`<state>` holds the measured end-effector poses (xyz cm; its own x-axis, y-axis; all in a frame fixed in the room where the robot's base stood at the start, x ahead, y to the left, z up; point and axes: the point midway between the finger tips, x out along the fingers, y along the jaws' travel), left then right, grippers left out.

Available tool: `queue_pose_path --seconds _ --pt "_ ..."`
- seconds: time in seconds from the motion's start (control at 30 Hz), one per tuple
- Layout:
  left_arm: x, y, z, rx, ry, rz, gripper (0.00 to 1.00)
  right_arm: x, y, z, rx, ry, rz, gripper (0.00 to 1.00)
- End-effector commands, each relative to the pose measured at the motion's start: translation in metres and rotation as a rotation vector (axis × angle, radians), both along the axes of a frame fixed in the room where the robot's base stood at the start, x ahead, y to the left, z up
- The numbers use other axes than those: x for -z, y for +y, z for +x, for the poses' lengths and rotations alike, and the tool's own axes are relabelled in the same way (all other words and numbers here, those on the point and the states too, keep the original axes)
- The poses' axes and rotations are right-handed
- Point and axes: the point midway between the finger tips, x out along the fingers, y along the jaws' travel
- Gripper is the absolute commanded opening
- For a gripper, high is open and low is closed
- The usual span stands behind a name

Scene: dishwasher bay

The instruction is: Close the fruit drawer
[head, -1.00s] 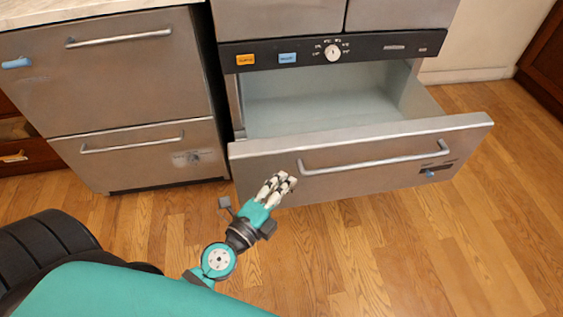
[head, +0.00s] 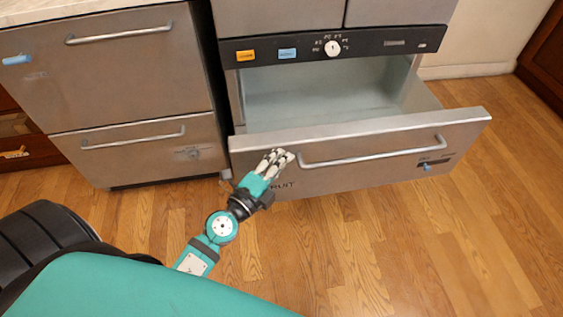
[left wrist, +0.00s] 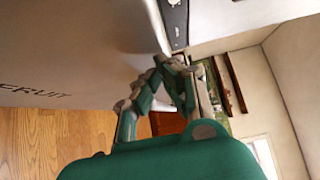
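The fruit drawer (head: 370,172) is pulled well out of the cabinet, and its pale inside (head: 320,100) looks empty. Its steel front has a long bar handle (head: 375,155) and a partly covered "FRUIT" label, also seen on the front panel (left wrist: 70,55) in the left wrist view. My left gripper (head: 280,156) is at the left part of the drawer front, just left of the handle's end. Its fingers (left wrist: 172,64) converge at the tips with nothing seen between them. I cannot tell whether they touch the front. My right gripper is out of view.
A steel two-drawer unit (head: 120,90) with bar handles stands closed at the left. A dark control strip (head: 380,42) with a dial runs above the open drawer. Wooden floor (head: 430,240) is clear in front and to the right.

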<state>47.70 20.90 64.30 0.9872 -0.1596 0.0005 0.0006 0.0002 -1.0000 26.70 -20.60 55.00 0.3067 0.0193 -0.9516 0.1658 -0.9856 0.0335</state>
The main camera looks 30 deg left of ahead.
Motion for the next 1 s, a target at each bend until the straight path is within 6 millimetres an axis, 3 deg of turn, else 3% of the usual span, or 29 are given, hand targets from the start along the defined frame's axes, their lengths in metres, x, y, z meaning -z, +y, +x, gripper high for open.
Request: queue_pose_path --seconds 0.07,0.4,0.57,0.73,1.0 --pt "-0.002 0.01 0.011 -0.005 -0.003 0.002 0.0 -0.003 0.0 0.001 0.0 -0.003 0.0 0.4" --pt "-0.003 0.061 0.08 -0.007 -0.004 0.005 0.0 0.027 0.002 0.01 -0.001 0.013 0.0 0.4" --pt "-0.001 0.087 0.116 -0.007 -0.003 0.002 0.0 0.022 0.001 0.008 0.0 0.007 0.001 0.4" --pt "0.0 0.115 0.155 -0.007 -0.003 0.002 0.0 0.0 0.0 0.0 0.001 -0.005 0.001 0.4" --pt "0.001 0.151 0.205 -0.007 -0.003 0.001 0.0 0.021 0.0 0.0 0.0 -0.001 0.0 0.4"
